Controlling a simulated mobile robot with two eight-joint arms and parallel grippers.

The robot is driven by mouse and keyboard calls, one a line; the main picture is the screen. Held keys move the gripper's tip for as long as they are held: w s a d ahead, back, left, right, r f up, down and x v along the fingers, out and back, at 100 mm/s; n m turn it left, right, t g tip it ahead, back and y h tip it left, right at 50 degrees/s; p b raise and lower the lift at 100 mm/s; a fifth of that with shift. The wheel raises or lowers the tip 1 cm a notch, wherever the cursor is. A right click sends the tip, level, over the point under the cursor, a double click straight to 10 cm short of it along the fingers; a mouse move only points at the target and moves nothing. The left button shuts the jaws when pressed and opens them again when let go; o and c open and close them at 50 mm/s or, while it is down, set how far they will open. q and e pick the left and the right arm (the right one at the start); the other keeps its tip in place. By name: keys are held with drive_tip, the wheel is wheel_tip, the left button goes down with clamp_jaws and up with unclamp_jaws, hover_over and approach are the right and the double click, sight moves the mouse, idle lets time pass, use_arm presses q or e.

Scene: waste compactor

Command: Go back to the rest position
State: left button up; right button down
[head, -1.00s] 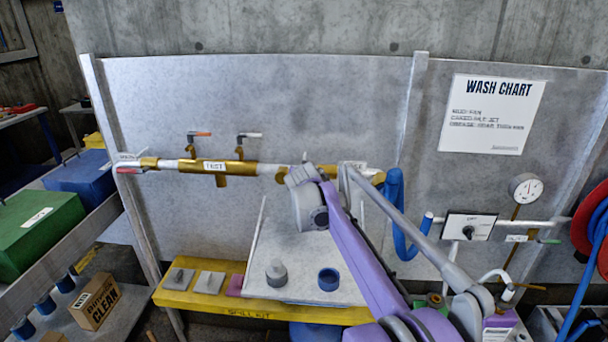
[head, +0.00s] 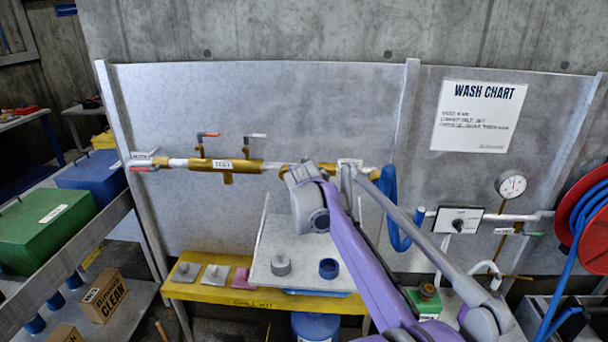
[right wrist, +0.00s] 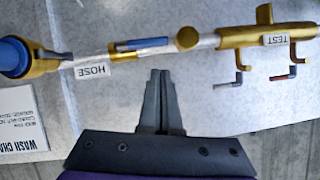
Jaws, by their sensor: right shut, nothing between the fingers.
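My right arm, purple and grey, reaches up from the bottom right of the head view toward the brass and white pipe (head: 240,166). Its gripper (right wrist: 160,75) shows in the right wrist view with both fingers together and nothing between them. The fingertips point at the pipe near the "HOSE" label (right wrist: 93,70), apart from it as far as I can tell. In the head view the arm's own wrist hides the gripper. My left gripper does not show in any view.
A blue hose (head: 390,210) hangs from the pipe. A gauge (head: 510,184) and red reel (head: 580,225) stand right. Green and blue bins (head: 45,230) stand left.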

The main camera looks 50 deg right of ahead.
drive_tip(key=shift+s+a+r, duration=0.15)
drive_tip(key=shift+s+a, duration=0.05)
drive_tip(key=shift+w+d, duration=0.1)
drive_tip(key=shift+d, duration=0.05)
idle(0.3)
drive_tip(key=s+a+f+n+y, duration=0.25)
drive_tip(key=s+a+f, duration=0.25)
drive_tip(key=a, duration=0.5)
drive_tip(key=s+a+f+n+g+y, duration=0.1)
drive_tip(key=s+a+f+n+y, duration=0.25)
drive_tip(key=a, duration=0.75)
drive_tip(key=s+a+f+n+y, duration=0.1)
drive_tip(key=s+a+f+n, duration=0.1)
drive_tip(key=s+a+f, duration=0.6)
drive_tip(key=s+a+f+n+g+y, duration=0.1)
drive_tip(key=s+a+f+n, duration=0.1)
drive_tip(key=a, duration=0.3)
drive_tip(key=s+a+f+n+g+y, duration=0.1)
drive_tip(key=s+a+f, duration=0.3)
drive_tip(key=a, duration=0.1)
drive_tip(key=shift+a+f+n, duration=0.15)
drive_tip(key=shift+f+n, duration=0.2)
drive_tip(key=shift+n, duration=0.05)
drive_tip(key=shift+s, duration=0.1)
